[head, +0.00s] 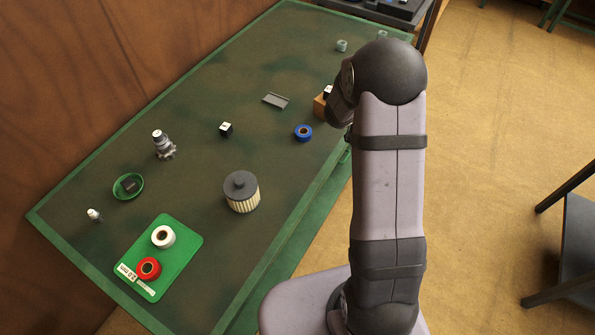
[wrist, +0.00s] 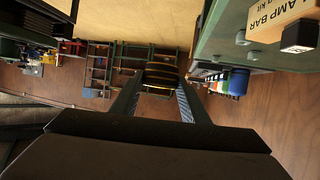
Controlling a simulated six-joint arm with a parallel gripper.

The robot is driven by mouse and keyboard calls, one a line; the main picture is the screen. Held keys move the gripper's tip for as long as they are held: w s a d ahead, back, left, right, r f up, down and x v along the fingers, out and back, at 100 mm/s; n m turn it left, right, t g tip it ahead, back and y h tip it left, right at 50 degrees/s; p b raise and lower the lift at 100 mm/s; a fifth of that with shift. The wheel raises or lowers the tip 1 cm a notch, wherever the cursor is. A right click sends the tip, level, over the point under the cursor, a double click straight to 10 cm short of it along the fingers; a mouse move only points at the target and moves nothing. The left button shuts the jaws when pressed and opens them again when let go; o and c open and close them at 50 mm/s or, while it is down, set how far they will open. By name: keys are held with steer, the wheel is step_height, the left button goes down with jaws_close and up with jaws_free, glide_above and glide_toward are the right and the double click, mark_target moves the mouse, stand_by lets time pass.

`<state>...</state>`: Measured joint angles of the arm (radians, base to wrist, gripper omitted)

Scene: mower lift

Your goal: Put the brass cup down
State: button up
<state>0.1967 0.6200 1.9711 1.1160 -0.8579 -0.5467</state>
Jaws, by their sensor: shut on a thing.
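In the wrist view my gripper (wrist: 161,88) is shut on the brass cup (wrist: 162,72). The cup shows as a dark, banded round thing with yellowish brass edges between the two fingertips. The gripper is beside the green bench (wrist: 228,40), with open space and the floor beyond the cup.
The bench also holds blue tape (head: 303,133), a pleated filter (head: 241,191), a grey bracket (head: 275,100) and a green plate (head: 185,262) with tape rolls. Bare bench lies between them.

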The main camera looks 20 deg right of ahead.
steer(key=s+d+n+t+y+p, duration=0.1)
steer(key=s+d+n+t+y, duration=0.25)
steer(key=d, duration=0.25)
steer(key=s+a+f+n+y, duration=0.1)
steer(key=a+n+y, duration=0.3)
steer(key=a, duration=0.7)
steer(key=s+a+f+n+t+y, duration=0.1)
steer(key=a+n+y, duration=0.4)
steer(key=a, duration=0.6)
steer(key=s+a+f+n+y, duration=0.2)
steer(key=a+f+n+y, duration=0.1)
steer(key=a, duration=0.8)
steer(key=shift+s+f+n+t+y, duration=0.25)
steer(key=shift+f+n+t+y, duration=0.15)
steer(key=shift+n+y, duration=0.55)
steer(key=shift+f+p, duration=0.3)
steer(key=shift+f, duration=2.85)
